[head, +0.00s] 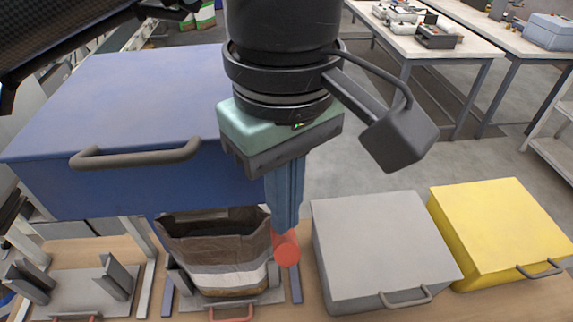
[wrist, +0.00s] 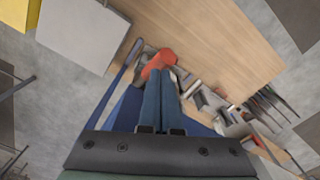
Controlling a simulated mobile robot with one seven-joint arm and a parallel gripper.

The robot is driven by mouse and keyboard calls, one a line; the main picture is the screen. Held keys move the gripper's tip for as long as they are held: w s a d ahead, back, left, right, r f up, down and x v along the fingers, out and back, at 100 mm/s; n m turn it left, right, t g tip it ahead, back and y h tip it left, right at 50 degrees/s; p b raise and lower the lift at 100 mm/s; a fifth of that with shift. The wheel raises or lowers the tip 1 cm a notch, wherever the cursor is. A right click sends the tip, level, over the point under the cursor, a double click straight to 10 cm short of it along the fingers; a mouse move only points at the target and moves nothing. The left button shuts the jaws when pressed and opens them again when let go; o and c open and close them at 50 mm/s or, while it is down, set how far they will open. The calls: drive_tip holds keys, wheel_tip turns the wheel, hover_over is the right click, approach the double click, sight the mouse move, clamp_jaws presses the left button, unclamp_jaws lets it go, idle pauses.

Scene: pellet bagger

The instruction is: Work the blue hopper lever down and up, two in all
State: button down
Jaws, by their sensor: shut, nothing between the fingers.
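The blue hopper (head: 140,105) stands at left with a grey handle on its front. Its lever shows as a red knob (head: 287,250) at the hopper's lower right; the rest of the lever is mostly hidden. The knob also shows in the wrist view (wrist: 158,60), just beyond the fingertips. My gripper (head: 286,222) points down with its blue fingers shut together and empty, right above the knob. I cannot tell whether the tips touch it. The wrist view shows the fingers (wrist: 160,80) side by side.
An open brown and white bag (head: 225,258) stands under the hopper, left of the knob. A grey bin (head: 380,245) and a yellow bin (head: 500,230) stand close on the right. Another bracketed station (head: 75,290) is at far left. Benches stand behind.

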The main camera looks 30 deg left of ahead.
idle(0.4)
wheel_tip(320, 180, down, 20)
drive_tip(key=s+d+b, duration=0.1)
drive_tip(key=b, duration=1.8)
drive_tip(key=r+p, duration=0.5)
drive_tip(key=r, duration=0.1)
drive_tip(key=r+p, duration=0.5)
drive_tip(key=r, duration=0.2)
drive_tip(key=w+a+r+p, duration=0.1)
drive_tip(key=r+p, duration=0.4)
drive_tip(key=r, duration=0.2)
drive_tip(key=shift+r, duration=0.1)
